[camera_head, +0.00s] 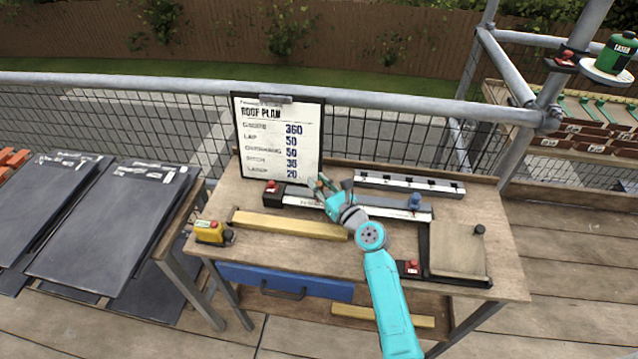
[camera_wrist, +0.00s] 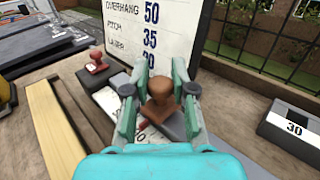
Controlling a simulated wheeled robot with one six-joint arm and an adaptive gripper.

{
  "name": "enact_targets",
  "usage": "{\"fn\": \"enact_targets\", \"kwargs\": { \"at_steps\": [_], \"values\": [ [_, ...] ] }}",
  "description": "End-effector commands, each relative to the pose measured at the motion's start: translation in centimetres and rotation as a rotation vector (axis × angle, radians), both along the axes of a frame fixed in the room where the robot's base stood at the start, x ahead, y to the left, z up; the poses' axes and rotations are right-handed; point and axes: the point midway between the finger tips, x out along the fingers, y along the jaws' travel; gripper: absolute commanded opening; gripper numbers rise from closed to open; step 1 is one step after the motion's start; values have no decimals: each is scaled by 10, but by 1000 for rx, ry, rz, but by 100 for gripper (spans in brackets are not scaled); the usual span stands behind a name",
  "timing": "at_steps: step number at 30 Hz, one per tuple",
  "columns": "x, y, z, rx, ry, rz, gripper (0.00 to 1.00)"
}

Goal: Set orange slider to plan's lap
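The orange-brown slider knob (camera_wrist: 160,92) stands upright on the grey rail of the long gauge (camera_head: 301,200) on the workbench. My gripper (camera_wrist: 161,72) is open, with one finger on each side of the knob in the wrist view; narrow gaps seem to show beside it. In the head view my gripper (camera_head: 333,184) is at the rail's left half and partly hides the knob. The scale under the slider is mostly hidden, so its setting cannot be read.
A blue knob (camera_head: 415,201) sits at the rail's right end, a red stamp-like knob (camera_head: 271,187) at its left. A numbered white strip (camera_head: 410,185) lies behind. A wooden batten (camera_head: 290,225), yellow tape measure (camera_head: 209,231) and square plate (camera_head: 458,250) share the bench.

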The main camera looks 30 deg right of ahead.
Motion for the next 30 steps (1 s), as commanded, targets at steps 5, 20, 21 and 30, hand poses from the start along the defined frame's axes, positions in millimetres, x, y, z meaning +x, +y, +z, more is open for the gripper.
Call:
{"fn": "enact_targets", "kwargs": {
  "at_steps": [5, 20, 21, 30],
  "values": [
    [0, 0, 0, 0, 0, 0, 0],
    [26, 37, 0, -1, 0, 1, 0],
    [26, 37, 0, -1, 0, 1, 0],
    [26, 37, 1, 0, 0, 2, 48]
  ]
}}
